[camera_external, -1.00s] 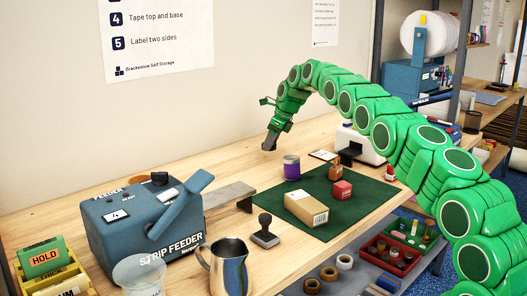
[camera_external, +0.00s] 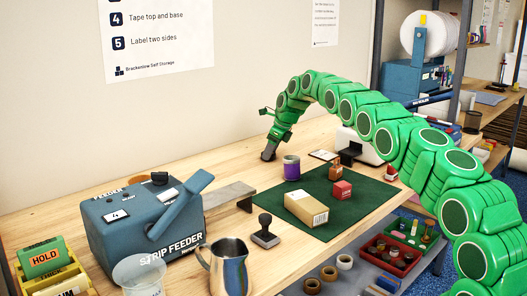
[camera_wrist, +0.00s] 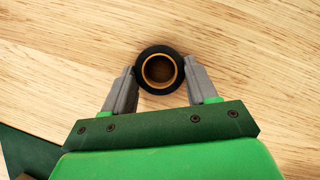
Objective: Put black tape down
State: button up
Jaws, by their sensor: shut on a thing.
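The black tape (camera_wrist: 160,52) is a small round roll with a tan core, seen from above in the wrist view. My gripper (camera_wrist: 160,75) is shut on it, with one grey finger against each side. In the external view my gripper (camera_external: 268,154) points down at the wooden bench, left of and behind the purple-banded tin. The tape is hard to make out there, and I cannot tell whether it touches the bench.
A green mat (camera_external: 330,222) holds a purple-banded tin (camera_external: 291,168), a small carton (camera_external: 306,208) and a red block (camera_external: 342,190). The blue strip feeder (camera_external: 145,225) stands at left. Bare bench (camera_external: 225,165) surrounds my gripper.

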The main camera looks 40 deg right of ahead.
jog(key=o, duration=1.1)
jog(key=v, duration=1.2)
jog(key=shift+r, duration=0.1)
